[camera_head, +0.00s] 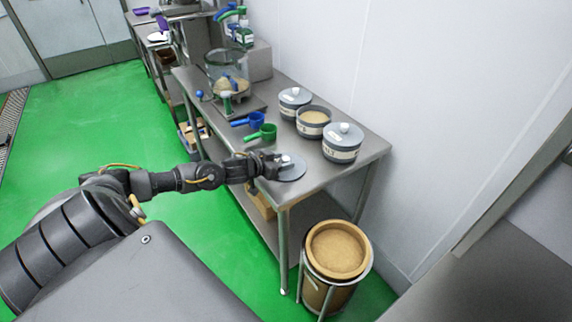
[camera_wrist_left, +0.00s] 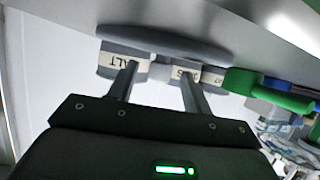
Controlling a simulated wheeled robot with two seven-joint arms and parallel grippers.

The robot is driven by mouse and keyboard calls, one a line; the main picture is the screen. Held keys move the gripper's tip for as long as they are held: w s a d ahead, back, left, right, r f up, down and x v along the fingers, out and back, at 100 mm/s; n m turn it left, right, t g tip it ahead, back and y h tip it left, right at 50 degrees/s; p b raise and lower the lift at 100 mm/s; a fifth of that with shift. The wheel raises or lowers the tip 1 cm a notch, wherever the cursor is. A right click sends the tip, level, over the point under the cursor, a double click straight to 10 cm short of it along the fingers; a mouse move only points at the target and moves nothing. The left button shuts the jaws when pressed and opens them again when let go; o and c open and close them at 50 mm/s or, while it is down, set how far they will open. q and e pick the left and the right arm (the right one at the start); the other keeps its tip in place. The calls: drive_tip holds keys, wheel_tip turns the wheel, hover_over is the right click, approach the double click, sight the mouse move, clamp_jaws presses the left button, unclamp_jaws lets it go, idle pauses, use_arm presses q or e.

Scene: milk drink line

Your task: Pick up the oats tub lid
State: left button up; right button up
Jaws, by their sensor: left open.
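The oats tub lid (camera_head: 294,174) is a flat grey disc with a pale knob. It lies on the steel table near its front corner, away from the tubs. My left gripper (camera_head: 281,164) is open at the lid, with its fingers by the knob. In the left wrist view, the lid (camera_wrist_left: 165,40) shows edge-on, and its knob (camera_wrist_left: 160,72) appears between the two open fingers (camera_wrist_left: 158,76). Whether the fingers touch the knob cannot be told. The open middle tub (camera_head: 313,121) shows pale contents. My right gripper is not in view.
Two lidded tubs (camera_head: 342,145) (camera_head: 294,101) flank the open one. A green scoop (camera_head: 265,132) and a blue scoop (camera_head: 252,119) lie behind my left gripper. A glass vessel (camera_head: 226,70) stands farther back. A brown bin (camera_head: 337,251) stands on the floor by the table's near end.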

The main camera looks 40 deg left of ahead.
use_arm(q)
drive_tip(key=shift+w+f, duration=0.1)
drive_tip(key=shift+w, duration=0.2)
drive_tip(key=shift+c, duration=0.3)
drive_tip(key=c, duration=1)
clamp_jaws()
